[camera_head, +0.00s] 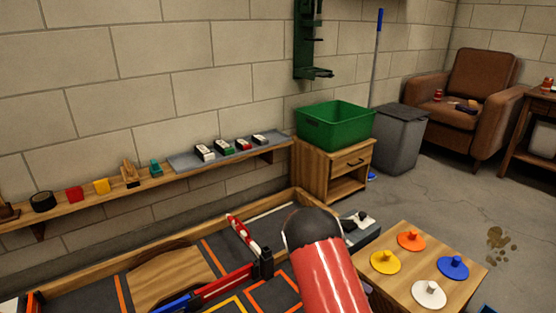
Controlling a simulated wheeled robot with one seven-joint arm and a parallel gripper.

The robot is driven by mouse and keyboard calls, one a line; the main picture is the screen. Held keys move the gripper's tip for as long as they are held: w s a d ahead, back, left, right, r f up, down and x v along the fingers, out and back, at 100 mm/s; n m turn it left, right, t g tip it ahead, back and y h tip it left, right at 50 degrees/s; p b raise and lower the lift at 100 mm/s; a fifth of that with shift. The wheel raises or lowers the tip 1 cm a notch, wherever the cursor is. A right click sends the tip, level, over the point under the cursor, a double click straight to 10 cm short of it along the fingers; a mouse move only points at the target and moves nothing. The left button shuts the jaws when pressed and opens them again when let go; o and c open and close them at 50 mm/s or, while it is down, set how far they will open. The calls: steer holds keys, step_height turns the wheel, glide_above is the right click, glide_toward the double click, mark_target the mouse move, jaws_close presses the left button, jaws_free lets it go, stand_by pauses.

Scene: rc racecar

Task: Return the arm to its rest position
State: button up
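A red arm link of mine with a dark rounded joint (318,250) rises from the bottom edge, right of the middle, in the head view. It stands in front of the wooden-framed track table (170,272) and hides part of its right side. My gripper does not show in this view, so I cannot see its fingers or whether it holds anything.
A wooden stand (448,251) with orange, yellow, blue and white knobbed discs is close on the right. A red-and-white barrier (243,234) stands on the track. Behind are a wall shelf (100,194), a green bin (335,125) on a cabinet and a grey bin (400,138).

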steer(key=s+a+r+m+t+y+p, duration=0.2)
steer(key=s+r+m+y, duration=0.3)
steer(key=r, duration=0.6)
steer(key=s+a+r+m+t+y+p, duration=0.1)
steer(key=s+r+m+t+y+p, duration=0.15)
steer(key=s+r+m, duration=0.7)
steer(key=s+a+r+m+t+y+p, duration=0.3)
steer(key=s+a+r+m+t+y, duration=0.2)
steer(key=s+r, duration=0.6)
step_height(320, 180, up, 3)
steer(key=m+t, duration=0.2)
steer(key=m, duration=0.1)
steer(key=shift+a+f+p, duration=0.15)
steer(key=shift+p, duration=0.2)
